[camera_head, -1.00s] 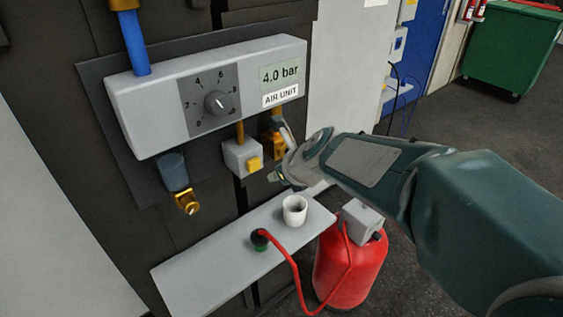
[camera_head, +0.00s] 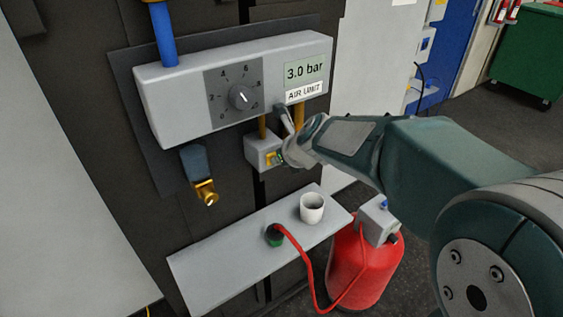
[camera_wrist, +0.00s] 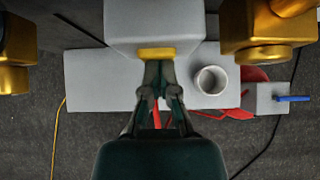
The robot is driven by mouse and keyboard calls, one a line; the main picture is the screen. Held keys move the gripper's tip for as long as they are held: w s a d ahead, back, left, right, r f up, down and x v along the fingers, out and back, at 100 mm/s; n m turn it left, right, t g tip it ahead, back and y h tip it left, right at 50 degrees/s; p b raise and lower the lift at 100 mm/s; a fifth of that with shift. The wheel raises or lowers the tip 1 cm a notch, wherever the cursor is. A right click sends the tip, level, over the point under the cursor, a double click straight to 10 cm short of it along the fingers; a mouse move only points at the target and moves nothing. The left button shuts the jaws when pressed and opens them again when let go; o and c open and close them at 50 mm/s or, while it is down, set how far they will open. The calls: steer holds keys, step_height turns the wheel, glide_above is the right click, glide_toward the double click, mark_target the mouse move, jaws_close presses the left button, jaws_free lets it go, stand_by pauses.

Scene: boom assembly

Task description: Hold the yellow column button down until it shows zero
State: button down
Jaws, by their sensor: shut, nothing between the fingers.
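The yellow button (camera_wrist: 157,54) is on the front of a small grey box (camera_head: 258,146) below the air unit (camera_head: 180,100). In the head view the yellow button (camera_head: 271,158) is partly hidden by my gripper (camera_head: 280,158). In the wrist view my gripper (camera_wrist: 158,66) is shut and empty, with its fingertips at the button's front face, apparently touching it. The display (camera_head: 306,71) on the air unit reads 3.0 bar. The dial (camera_head: 240,96) sits left of the display.
A red tank (camera_head: 365,262) stands at the right. Brass fittings (camera_wrist: 268,28) flank the button box.

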steer(key=shift+w+a+r, duration=0.1)
steer(key=shift+w+r, duration=0.05)
steer(key=shift+w, duration=0.1)
steer(key=shift+a, duration=0.2)
stand_by(1.8)
